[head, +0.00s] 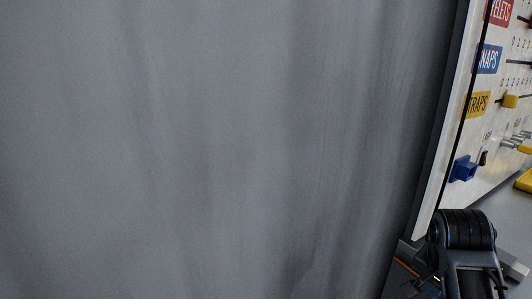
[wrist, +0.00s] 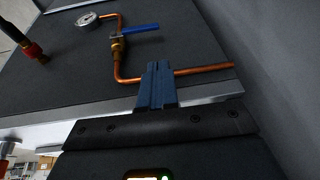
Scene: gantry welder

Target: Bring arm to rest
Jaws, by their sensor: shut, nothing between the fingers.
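My gripper (wrist: 158,68) shows in the wrist view as two blue fingers pressed together, shut and empty. The fingertips overlap a copper pipe (wrist: 203,70) in the picture; I cannot tell the gap between them. In the head view, part of my arm is at the bottom right corner, and my gripper cannot be made out there.
The pipe carries a valve with a blue lever (wrist: 140,29) and a round gauge (wrist: 87,19), over a dark panel (wrist: 70,65). A red and black fitting (wrist: 33,50) is at left. In the head view a grey curtain-like surface (head: 220,140) fills most; a labelled board (head: 460,150) stands right.

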